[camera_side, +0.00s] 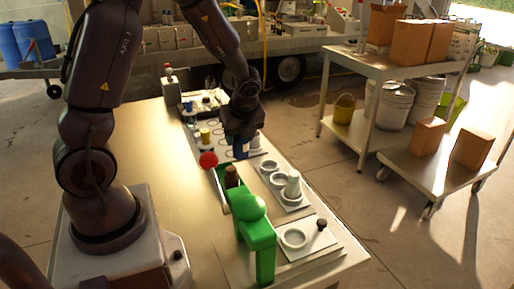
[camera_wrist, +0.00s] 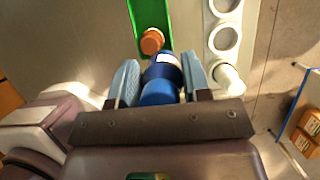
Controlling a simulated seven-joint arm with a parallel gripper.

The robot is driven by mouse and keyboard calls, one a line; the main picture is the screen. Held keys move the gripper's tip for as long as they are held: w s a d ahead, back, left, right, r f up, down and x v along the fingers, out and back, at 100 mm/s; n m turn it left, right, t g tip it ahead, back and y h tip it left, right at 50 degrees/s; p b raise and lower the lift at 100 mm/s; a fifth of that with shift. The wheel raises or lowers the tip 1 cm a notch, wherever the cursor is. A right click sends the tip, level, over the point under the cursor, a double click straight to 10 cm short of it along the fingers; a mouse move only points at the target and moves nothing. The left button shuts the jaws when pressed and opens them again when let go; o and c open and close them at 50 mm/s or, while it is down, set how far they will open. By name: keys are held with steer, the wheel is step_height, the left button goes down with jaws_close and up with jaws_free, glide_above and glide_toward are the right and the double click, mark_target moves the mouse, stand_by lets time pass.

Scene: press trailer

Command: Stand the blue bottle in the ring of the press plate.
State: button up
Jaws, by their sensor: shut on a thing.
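The blue bottle (camera_wrist: 160,92) is between the two blue-grey fingers of my gripper (camera_wrist: 160,78) in the wrist view, and the fingers are shut on it. In the side view my gripper (camera_side: 241,138) points down over the table, with a little of the blue bottle (camera_side: 241,150) showing below it. The bottle's base is not clear. The green press (camera_side: 256,225) stands nearer the side camera. A flat plate with one pale ring (camera_side: 294,238) and a black knob lies beside it. I cannot tell for sure whether this is the press plate.
A brown bottle (camera_side: 231,177) with an orange top (camera_wrist: 152,41) is by the green press. A red ball (camera_side: 208,159) is beside it. A plate with pale rings (camera_side: 270,166) carries a white bottle (camera_side: 292,184). The table's left part (camera_side: 150,150) is clear.

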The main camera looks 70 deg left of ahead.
steer(key=shift+s+d+r, duration=0.1)
steer(key=shift+s+d, duration=0.05)
steer(key=shift+d, duration=0.3)
steer(key=w+d+f+m, duration=0.1)
steer(key=w+d+m, duration=0.3)
steer(key=d, duration=0.8)
steer(key=n, duration=0.2)
glide_above(289, 228)
steer(key=d, duration=0.2)
steer(key=n, duration=0.2)
step_height(289, 228, down, 10)
steer(key=shift+f, duration=0.2)
steer(key=shift+f, duration=0.1)
steer(key=o, duration=1)
